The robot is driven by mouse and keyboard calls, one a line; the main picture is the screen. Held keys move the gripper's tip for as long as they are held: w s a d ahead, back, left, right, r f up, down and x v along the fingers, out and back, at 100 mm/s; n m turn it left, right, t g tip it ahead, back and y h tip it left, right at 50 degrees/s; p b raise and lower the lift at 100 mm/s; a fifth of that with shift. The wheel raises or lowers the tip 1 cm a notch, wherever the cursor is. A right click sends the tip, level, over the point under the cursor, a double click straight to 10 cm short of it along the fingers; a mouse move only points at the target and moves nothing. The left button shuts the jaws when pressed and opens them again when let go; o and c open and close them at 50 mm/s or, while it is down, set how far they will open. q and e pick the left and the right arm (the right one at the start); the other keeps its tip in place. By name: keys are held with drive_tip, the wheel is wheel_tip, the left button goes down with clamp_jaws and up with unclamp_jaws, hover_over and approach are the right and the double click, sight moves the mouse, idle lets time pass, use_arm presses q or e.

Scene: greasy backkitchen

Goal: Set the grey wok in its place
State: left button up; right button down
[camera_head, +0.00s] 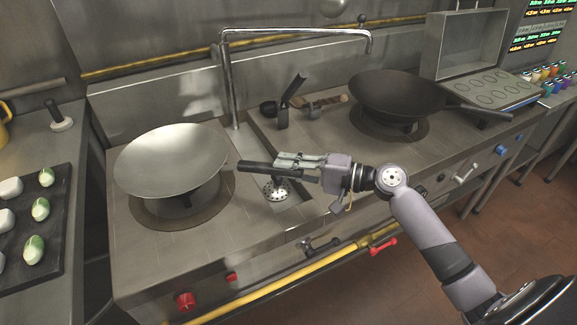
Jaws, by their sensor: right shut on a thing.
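The grey wok (170,158) is a wide, shiny metal bowl at the left of the range. It is over the left burner (150,212), with a dark support visible beneath it. I cannot tell whether it rests on the support or hangs just above it. Its dark handle (256,167) points right. My right gripper (299,161) is shut on this handle near its outer end, above the drain strip between the burners. My left gripper is not in view.
A dark wok (396,94) stands on the right burner, its handle pointing right. A faucet (231,85) rises behind the middle. A ladle and small tools lie on the back strip. A dark tray (50,240) with vegetables is at far left. A yellow pipe (290,280) runs along the front.

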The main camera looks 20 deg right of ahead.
drive_tip(key=shift+r, duration=0.1)
drive_tip(key=c, duration=1.8)
unclamp_jaws()
drive_tip(key=o, duration=0.4)
drive_tip(key=shift+o, duration=0.2)
drive_tip(key=shift+o, duration=0.7)
drive_tip(key=shift+f, duration=0.35)
drive_tip(key=shift+o, duration=0.9)
drive_tip(key=shift+r, duration=0.1)
